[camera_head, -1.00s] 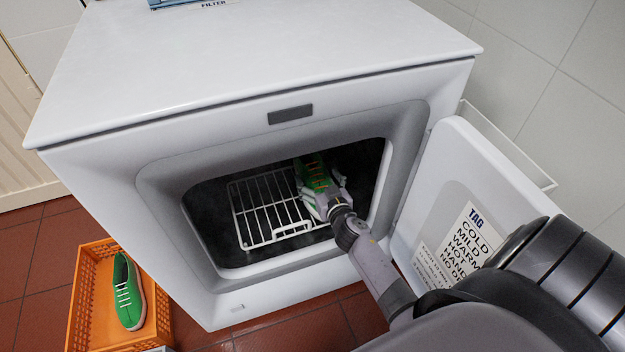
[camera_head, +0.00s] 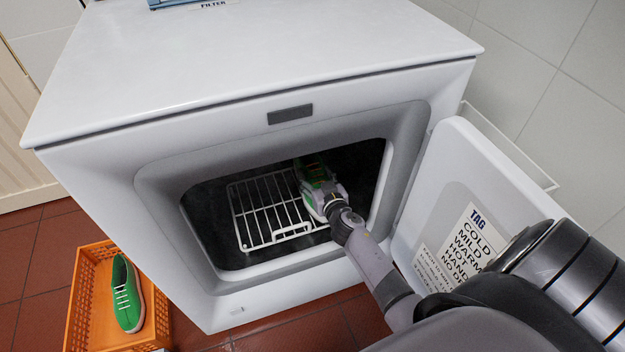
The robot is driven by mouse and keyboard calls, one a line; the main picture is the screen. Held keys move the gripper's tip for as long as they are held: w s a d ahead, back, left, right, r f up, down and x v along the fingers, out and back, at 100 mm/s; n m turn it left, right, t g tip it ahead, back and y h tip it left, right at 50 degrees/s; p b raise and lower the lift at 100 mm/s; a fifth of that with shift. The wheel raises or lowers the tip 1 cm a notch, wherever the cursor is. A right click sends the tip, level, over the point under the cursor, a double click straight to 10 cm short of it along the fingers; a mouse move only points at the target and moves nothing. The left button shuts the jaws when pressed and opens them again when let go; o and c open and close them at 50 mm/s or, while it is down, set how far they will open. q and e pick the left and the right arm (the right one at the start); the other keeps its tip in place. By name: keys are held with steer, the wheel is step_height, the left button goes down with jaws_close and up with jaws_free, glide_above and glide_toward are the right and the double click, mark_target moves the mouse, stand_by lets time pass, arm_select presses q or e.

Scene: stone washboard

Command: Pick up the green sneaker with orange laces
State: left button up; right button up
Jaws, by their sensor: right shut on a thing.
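A green sneaker (camera_head: 310,170) is inside the open dryer at the right end of the white wire rack (camera_head: 262,208). Its orange laces show in the earlier picture; now my gripper hides most of them. My right gripper (camera_head: 318,188) reaches in through the dryer opening and is shut on this sneaker. Another green sneaker, with white laces (camera_head: 128,292), lies in the orange crate (camera_head: 90,318) on the floor at the left. My left gripper is not in view.
The white dryer (camera_head: 240,75) fills the middle. Its door (camera_head: 440,190) stands open at the right, close to my right arm. A blue object (camera_head: 172,3) sits on top at the back.

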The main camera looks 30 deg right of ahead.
steer(key=c, duration=0.7)
steer(key=shift+r, duration=0.1)
